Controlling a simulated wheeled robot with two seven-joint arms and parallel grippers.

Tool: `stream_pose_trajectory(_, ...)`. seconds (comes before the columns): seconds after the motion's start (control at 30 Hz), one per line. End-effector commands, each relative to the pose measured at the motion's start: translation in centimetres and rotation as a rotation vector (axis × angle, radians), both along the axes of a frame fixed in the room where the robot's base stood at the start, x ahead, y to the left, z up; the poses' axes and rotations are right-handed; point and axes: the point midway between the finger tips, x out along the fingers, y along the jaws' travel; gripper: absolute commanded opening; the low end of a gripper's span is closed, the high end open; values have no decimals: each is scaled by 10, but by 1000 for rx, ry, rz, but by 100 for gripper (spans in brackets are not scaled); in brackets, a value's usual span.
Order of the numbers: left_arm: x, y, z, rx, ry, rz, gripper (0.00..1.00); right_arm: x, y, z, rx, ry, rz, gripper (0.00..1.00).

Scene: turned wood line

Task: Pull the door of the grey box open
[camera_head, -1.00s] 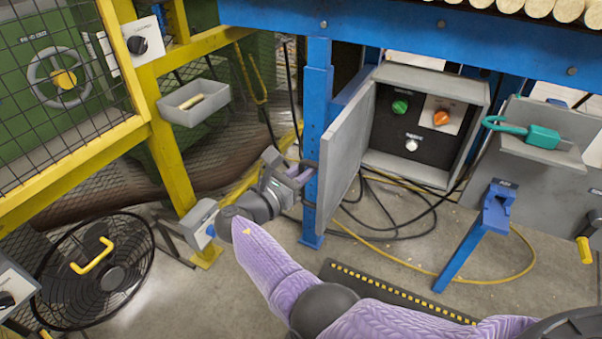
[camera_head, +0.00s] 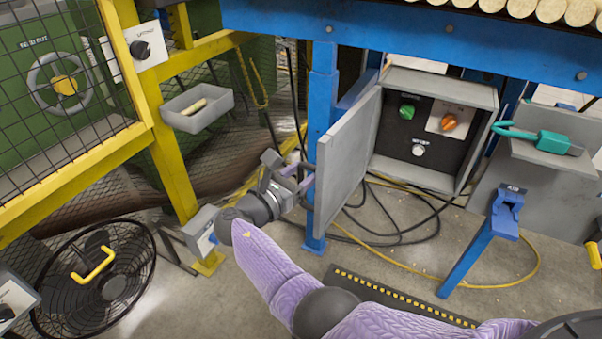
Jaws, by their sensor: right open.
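The grey box (camera_head: 482,92) is fixed under the blue beam, right of the blue post. Its door (camera_head: 347,158) is hinged on the left and stands wide open, swung out towards me. Inside, a black panel carries a green knob (camera_head: 407,112), an orange knob (camera_head: 448,122) and a white knob (camera_head: 418,150). My right gripper (camera_head: 292,178) is left of the door, in front of the blue post, with its jaws open and nothing seen between them. I cannot tell whether a finger touches the door's outer face. My left gripper is not in view.
The blue post (camera_head: 321,100) stands close behind my right gripper. A black fan (camera_head: 96,275) is on the floor at left. A grey tray (camera_head: 198,108) hangs on the yellow frame. A blue stand (camera_head: 482,236) and a shelf with a teal tool (camera_head: 552,142) are at right. Cables lie on the floor.

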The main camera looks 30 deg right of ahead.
Motion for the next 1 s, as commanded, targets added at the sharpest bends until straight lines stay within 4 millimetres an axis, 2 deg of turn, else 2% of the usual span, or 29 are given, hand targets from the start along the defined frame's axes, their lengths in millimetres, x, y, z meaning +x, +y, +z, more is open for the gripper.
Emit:
stream_pose_trajectory(0.17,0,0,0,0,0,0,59,0,0,0,0,0,0,53)
stream_pose_trajectory(0.27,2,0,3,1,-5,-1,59,-2,10,2,1,1,1,53)
stream_pose_trajectory(0.5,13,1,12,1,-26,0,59,-19,67,2,1,1,3,53)
stream_pose_trajectory(0.63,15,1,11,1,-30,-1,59,-25,88,0,1,1,1,53)
stream_pose_trajectory(0.77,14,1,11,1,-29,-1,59,-28,95,0,-1,1,0,53)
stream_pose_trajectory(1.0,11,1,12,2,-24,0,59,-28,95,0,-1,0,-1,53)
